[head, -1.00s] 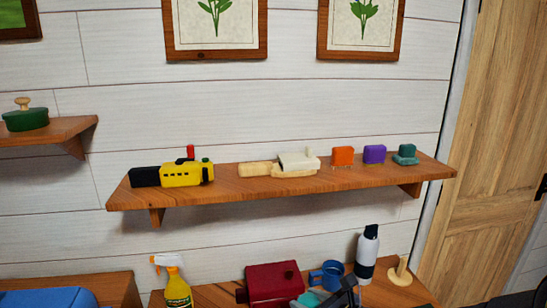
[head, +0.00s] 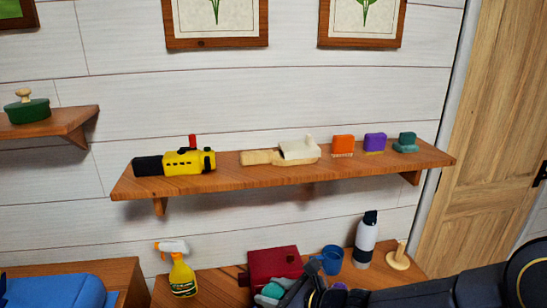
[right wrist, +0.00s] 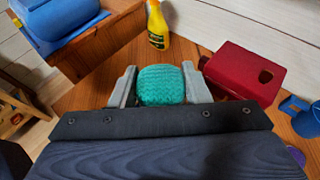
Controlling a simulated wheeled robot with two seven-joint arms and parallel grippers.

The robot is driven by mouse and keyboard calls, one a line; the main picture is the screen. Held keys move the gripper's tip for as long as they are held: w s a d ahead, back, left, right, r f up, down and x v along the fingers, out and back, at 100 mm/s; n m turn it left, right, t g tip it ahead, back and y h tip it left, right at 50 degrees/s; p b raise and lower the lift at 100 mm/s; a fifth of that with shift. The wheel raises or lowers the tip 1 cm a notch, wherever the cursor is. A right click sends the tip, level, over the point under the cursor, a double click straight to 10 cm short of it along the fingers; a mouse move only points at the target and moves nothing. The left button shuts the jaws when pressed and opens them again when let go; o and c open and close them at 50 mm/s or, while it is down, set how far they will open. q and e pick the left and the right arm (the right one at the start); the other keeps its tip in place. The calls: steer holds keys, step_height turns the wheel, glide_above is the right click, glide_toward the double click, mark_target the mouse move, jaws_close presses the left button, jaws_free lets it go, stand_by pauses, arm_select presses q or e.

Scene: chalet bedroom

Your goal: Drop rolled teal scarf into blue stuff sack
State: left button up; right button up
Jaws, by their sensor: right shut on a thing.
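The rolled teal scarf (right wrist: 160,86) is a textured roll between the two grey fingers of my right gripper (right wrist: 157,78), which is shut on it. In the head view the scarf (head: 271,291) and my right gripper (head: 287,294) show at the bottom edge, in front of the red box. A blue thing (head: 58,291), which looks like the stuff sack, lies on a wooden top at the lower left, cut by the frame. It also shows in the right wrist view (right wrist: 60,20), left of the scarf and apart from it. Its opening cannot be made out. My left gripper is out of view.
A yellow spray bottle (head: 181,274) stands between the blue thing and a red box (head: 274,263). A blue mug (head: 332,260), a white bottle (head: 366,240) and a wooden peg stand (head: 398,258) are to the right. A wall shelf (head: 220,182) with several objects hangs above.

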steer(key=shift+f, duration=0.25)
steer(key=o, duration=1.1)
steer(key=shift+c, duration=0.2)
steer(key=v, duration=0.6)
steer(key=shift+s+d+r+p, duration=0.15)
steer(key=shift+d+r+p, duration=0.05)
steer(key=shift+d+p, duration=0.1)
steer(key=shift+s+d+r, duration=0.1)
steer(key=shift+s+d, duration=0.3)
